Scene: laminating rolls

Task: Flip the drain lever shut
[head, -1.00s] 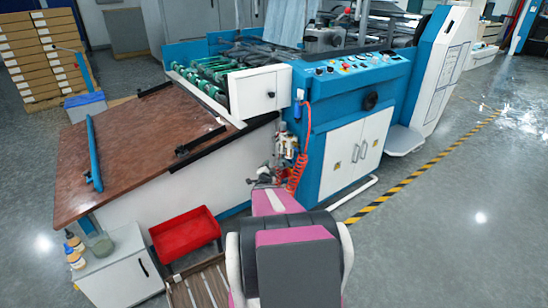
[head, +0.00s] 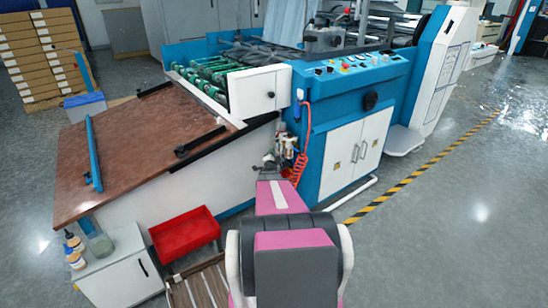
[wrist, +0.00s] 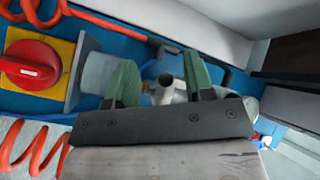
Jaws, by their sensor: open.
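My gripper (wrist: 160,78) shows in the wrist view with two green fingers spread apart and nothing clamped between them. A short grey metal stub (wrist: 165,88) shows between the fingers, in front of pale round fittings; whether it is the drain lever, and whether it touches a finger, I cannot tell. In the head view my gripper (head: 266,168) is small and partly hidden by my arm, close to the air-fitting assembly (head: 287,145) on the machine's near corner. No drain lever can be made out there.
A red rotary knob (wrist: 30,65) on a yellow plate sits left of the fingers. Orange coiled hose (wrist: 28,150) hangs nearby and also shows in the head view (head: 300,165). A red tray (head: 185,237) and a cabinet (head: 118,272) stand left. The floor on the right is clear.

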